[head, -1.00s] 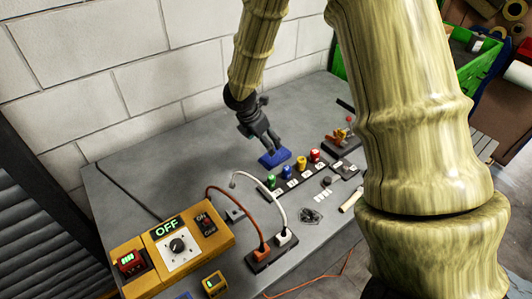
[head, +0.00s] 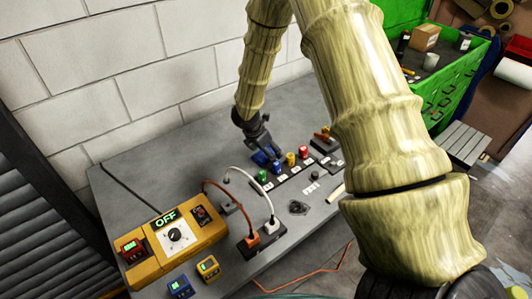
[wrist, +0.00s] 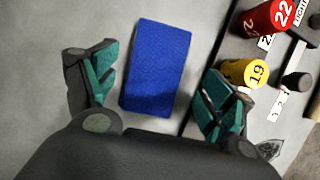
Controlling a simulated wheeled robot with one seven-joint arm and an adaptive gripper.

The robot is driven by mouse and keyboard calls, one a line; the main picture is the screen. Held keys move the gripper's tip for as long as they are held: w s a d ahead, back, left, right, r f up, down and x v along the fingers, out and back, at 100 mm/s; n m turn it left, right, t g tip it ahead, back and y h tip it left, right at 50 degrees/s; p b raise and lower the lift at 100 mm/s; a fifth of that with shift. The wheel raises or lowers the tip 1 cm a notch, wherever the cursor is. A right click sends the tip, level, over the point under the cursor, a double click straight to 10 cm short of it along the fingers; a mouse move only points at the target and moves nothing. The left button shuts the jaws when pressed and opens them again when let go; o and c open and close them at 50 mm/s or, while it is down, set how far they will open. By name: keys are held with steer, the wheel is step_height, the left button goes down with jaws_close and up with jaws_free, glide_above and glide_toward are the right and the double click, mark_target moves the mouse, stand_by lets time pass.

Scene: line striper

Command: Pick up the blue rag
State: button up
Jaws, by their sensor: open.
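The blue rag (wrist: 155,68) lies flat on the grey table as a folded rectangle in the wrist view. My gripper (wrist: 155,95) is open, with one teal-padded finger on each side of the rag and the rag's near end between them. Neither finger appears to touch it. In the head view my gripper (head: 268,158) is low over the table, and only a part of the rag (head: 261,158) shows beside it. The rag's height below the fingers is hard to tell.
The yellow cylinder (wrist: 243,72) and red cylinder (wrist: 268,18) stand close to the right finger. A green cylinder (head: 262,177) is near my gripper. A yellow control box (head: 177,240) and cabled sockets (head: 262,238) stand at the front. The table behind, towards the wall, is clear.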

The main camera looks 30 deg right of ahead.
steer(key=shift+s+d+f, duration=0.1)
steer(key=shift+d, duration=0.05)
steer(key=shift+w+f, duration=0.6)
steer(key=shift+w, duration=0.15)
steer(key=shift+s+r, duration=0.25)
steer(key=shift+s, duration=0.05)
steer(key=c, duration=0.6)
steer(key=shift+s+r, duration=0.1)
steer(key=c, duration=0.3)
steer(key=shift+c, duration=0.7)
steer(key=shift+w+r+b, duration=0.25)
steer(key=shift+r+b, duration=0.05)
steer(key=shift+r, duration=0.25)
step_height(320, 180, up, 9)
steer(key=b, duration=0.2)
steer(key=shift+s+f, duration=0.15)
steer(key=shift+f, duration=0.05)
